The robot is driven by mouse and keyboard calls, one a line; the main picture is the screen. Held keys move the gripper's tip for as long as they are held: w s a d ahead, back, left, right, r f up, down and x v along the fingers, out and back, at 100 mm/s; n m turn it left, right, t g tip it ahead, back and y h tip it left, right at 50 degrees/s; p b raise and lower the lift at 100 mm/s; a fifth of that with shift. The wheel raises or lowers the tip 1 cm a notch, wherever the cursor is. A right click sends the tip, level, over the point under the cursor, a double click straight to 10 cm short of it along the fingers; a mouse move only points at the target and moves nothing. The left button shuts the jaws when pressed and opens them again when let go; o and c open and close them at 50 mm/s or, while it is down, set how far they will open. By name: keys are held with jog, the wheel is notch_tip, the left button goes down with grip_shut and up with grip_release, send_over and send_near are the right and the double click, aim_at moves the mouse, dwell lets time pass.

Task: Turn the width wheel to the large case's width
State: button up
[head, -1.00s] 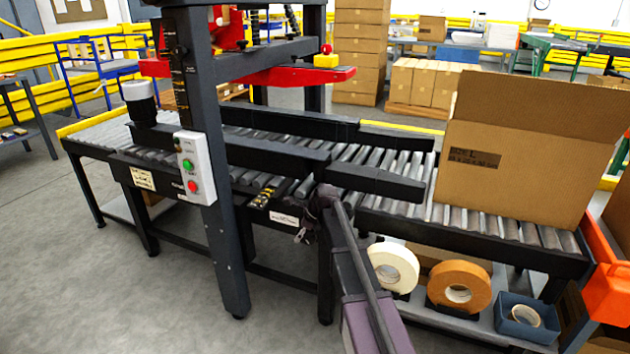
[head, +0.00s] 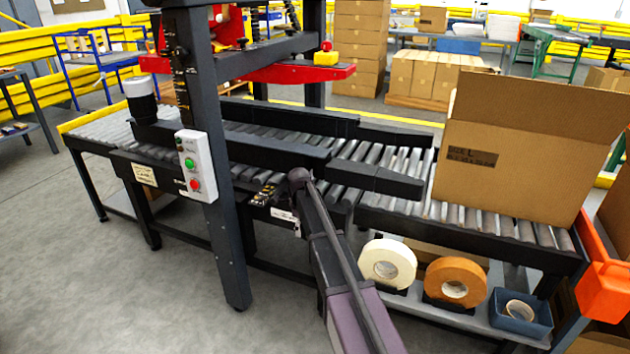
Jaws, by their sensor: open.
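The large case (head: 505,165) is an open brown carton with a dark printed label. It stands upright on the right end of the roller conveyor (head: 400,205). Two dark side rails, the near one (head: 375,180) and the far one (head: 290,117), run along the rollers left of the case, with a gap between them. A black-and-yellow marked piece (head: 265,192) sits at the conveyor's near edge. My arm crosses in front of the frame there. I cannot make out the width wheel; it may be behind my arm. My gripper is not visible.
A dark upright post (head: 220,200) carries a control box (head: 195,165) with green and red buttons. A red arm (head: 290,72) spans above the rollers. Tape rolls, white (head: 388,262) and orange (head: 456,282), and a blue bin (head: 520,315) sit on the lower shelf. Floor at lower left is clear.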

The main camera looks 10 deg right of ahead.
jog(key=shift+r+p, duration=5.95)
jog(key=shift+r, duration=0.35)
jog(key=s+r+n+p, duration=1.3)
jog(key=s+r+p, duration=0.1)
jog(key=s, duration=0.3)
jog(key=shift+d+r+n+p, duration=0.3)
jog(key=shift+n, duration=0.1)
jog(key=shift+s, duration=0.15)
jog(key=s+n, duration=1)
jog(key=s, duration=0.2)
jog(key=shift+s+d, duration=0.25)
